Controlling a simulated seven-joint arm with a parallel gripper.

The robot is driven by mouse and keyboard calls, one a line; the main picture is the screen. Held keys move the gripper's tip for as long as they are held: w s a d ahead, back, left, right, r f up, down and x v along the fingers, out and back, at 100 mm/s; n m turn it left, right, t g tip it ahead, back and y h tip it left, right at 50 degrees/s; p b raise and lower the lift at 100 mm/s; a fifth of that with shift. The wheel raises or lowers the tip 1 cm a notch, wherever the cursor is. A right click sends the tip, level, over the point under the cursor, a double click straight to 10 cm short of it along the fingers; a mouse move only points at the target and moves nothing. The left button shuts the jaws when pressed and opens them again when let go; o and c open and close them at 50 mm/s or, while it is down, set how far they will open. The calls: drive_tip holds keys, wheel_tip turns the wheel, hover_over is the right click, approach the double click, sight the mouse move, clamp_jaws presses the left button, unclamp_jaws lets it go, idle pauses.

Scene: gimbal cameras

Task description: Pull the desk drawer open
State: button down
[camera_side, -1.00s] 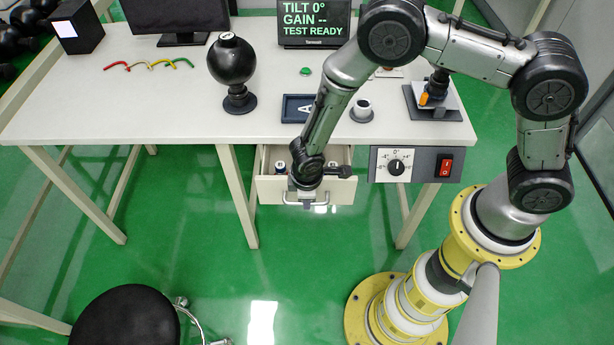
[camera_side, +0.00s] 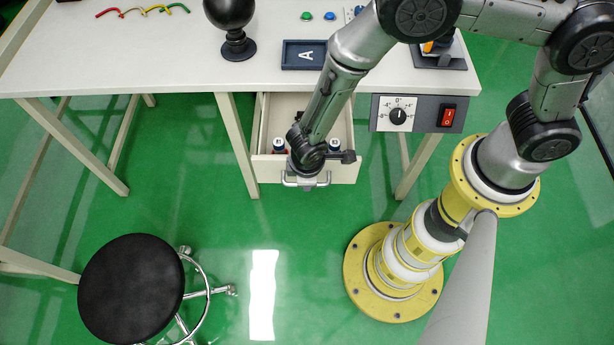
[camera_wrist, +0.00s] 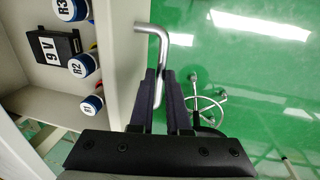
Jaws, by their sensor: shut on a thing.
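The desk drawer (camera_side: 343,172) stands pulled out from under the white desk, with its inside showing in the side view. Its metal bar handle (camera_side: 290,183) is on the front panel. My gripper (camera_side: 306,185) is at the middle of the handle, partly hidden by my wrist. In the wrist view, the two dark fingers of my gripper (camera_wrist: 160,76) are closed around the handle (camera_wrist: 153,29), beside the drawer's front wall (camera_wrist: 116,60).
The drawer holds blue-and-white cylinders, such as R2 (camera_wrist: 82,66), and a black 9 V box (camera_wrist: 54,46). A black stool (camera_side: 130,288) stands at lower left. A control box (camera_side: 418,114) hangs right of the drawer. Green floor in front is clear.

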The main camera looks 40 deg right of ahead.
drive_tip(key=c, duration=0.9)
unclamp_jaws()
drive_tip(key=shift+r, duration=0.1)
drive_tip(key=r, duration=0.4)
drive_tip(key=s+a+r, duration=0.1)
drive_tip(key=r, duration=0.8)
drive_tip(key=shift+s+a+r, duration=0.25)
drive_tip(key=shift+s+a, duration=0.1)
drive_tip(key=shift+s, duration=0.05)
